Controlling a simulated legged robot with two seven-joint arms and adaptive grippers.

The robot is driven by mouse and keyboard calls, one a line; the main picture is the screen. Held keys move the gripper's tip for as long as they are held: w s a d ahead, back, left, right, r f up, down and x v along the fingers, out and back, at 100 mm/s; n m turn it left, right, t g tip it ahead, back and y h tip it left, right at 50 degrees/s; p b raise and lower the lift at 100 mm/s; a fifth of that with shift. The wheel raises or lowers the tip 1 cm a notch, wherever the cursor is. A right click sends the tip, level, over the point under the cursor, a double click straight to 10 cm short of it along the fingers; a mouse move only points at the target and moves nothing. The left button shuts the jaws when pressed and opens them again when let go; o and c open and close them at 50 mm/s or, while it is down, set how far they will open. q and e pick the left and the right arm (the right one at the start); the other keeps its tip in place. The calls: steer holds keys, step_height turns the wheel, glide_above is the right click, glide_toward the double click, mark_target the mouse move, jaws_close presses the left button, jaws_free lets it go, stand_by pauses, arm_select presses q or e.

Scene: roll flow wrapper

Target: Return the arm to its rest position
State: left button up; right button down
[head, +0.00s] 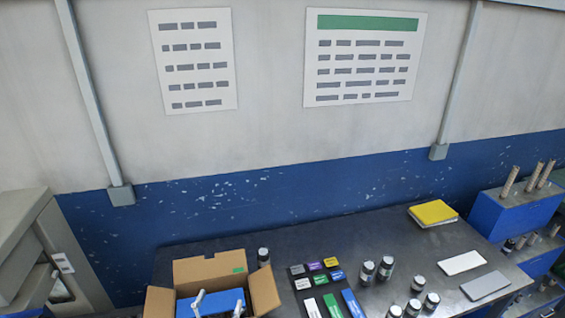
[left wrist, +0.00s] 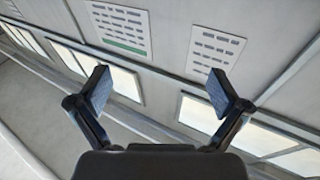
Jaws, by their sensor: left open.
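My left gripper (left wrist: 160,92) is open in the left wrist view, with its two fingers spread wide and nothing between them. It faces the wall and its posted sheets. In the head view, what look like the fingertips of my left gripper (head: 219,304) show at the bottom edge, in front of the open cardboard box (head: 208,268). The rest of my left arm is out of the head view. My right gripper is in neither view.
The dark table (head: 345,235) holds several dark bottles (head: 386,268), small coloured boxes (head: 316,266), a yellow pad (head: 433,212) and two flat slabs (head: 462,263). A blue rack (head: 515,214) stands at right, a grey cabinet (head: 50,250) at left. The table's back middle is clear.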

arm_select(q)
steer(key=s+a+f+n+g+y, duration=0.25)
steer(key=s+f+g, duration=0.2)
steer(key=f, duration=0.35)
steer(key=s+a+f+n+g+y, duration=0.1)
steer(key=s+a+f+g+y, duration=0.25)
steer(key=s+f, duration=0.35)
steer(key=s+d+f+m+g+h, duration=0.1)
steer(key=s+f+g, duration=0.35)
steer(key=s, duration=0.35)
steer(key=s+d+f+m+g, duration=0.1)
steer(key=s+f+g, duration=0.4)
steer(key=s, duration=0.4)
steer(key=s+f+b+x, duration=0.1)
steer(key=s+b+x, duration=0.25)
steer(key=x, duration=1.15)
steer(key=s+b+x, duration=0.2)
steer(key=s+x, duration=0.2)
steer(key=x, duration=1.2)
steer(key=s+a+f+b, duration=0.1)
steer(key=s+f+b, duration=0.1)
steer(key=s+f, duration=0.7)
steer(key=s+a+f+g+b, duration=0.1)
steer(key=s+a+f+b, duration=0.1)
steer(key=s+f, duration=0.7)
step_height(320, 180, down, 3)
steer(key=shift+f, duration=0.2)
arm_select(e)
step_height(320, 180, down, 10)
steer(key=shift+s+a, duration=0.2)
